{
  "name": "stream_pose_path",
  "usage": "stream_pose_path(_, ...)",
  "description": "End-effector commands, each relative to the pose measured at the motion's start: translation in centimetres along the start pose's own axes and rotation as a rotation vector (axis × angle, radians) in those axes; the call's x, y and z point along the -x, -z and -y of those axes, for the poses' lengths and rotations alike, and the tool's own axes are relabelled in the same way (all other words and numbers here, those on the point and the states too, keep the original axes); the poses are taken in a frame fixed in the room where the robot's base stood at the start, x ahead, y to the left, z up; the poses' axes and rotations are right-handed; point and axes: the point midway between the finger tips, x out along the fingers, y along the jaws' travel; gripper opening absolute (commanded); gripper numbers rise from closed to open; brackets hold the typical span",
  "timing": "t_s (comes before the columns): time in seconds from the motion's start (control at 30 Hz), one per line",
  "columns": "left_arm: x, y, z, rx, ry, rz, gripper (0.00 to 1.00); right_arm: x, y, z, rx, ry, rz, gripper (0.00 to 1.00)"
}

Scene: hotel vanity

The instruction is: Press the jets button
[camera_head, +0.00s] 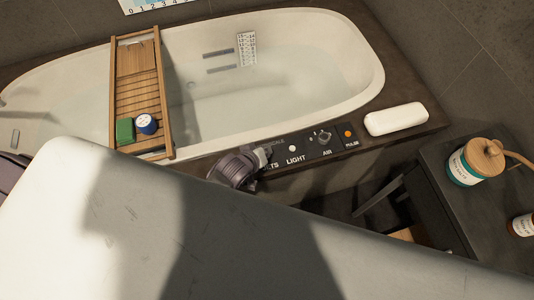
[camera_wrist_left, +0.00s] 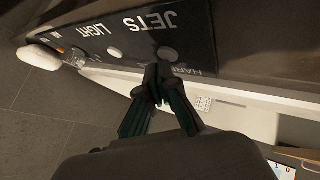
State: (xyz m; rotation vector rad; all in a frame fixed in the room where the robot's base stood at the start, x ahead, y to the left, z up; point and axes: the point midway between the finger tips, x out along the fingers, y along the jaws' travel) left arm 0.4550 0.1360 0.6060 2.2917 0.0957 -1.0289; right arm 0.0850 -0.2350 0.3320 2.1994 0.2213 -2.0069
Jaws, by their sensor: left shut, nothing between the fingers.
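The dark control panel (camera_head: 309,149) lies on the front rim of the bathtub. In the left wrist view its JETS label (camera_wrist_left: 156,21) shows upside down, with the grey round jets button (camera_wrist_left: 167,52) beside it. My left gripper (camera_head: 264,153) is shut and empty over the JETS end of the panel. In the left wrist view its fingertips (camera_wrist_left: 158,68) appear right at the edge of the jets button; I cannot tell whether they touch it. In the head view the gripper hides that button and part of its label. My right gripper is not in view.
The light button (camera_head: 292,148), air knob (camera_head: 323,138) and orange pulse button (camera_head: 348,134) sit to the right on the panel. A white pillow-like block (camera_head: 396,119) lies beyond them. A wooden tray (camera_head: 140,66) spans the bathtub (camera_head: 330,22). A dark side table (camera_head: 490,215) stands at right.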

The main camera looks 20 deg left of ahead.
Motion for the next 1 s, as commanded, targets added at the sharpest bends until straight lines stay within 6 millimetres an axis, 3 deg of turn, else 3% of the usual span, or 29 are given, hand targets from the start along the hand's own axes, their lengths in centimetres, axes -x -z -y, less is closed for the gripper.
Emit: stream_pose_path(1.0,-0.57,-0.4,0.39,-0.001,-0.001,0.0,0.0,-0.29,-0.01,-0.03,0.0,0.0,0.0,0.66)
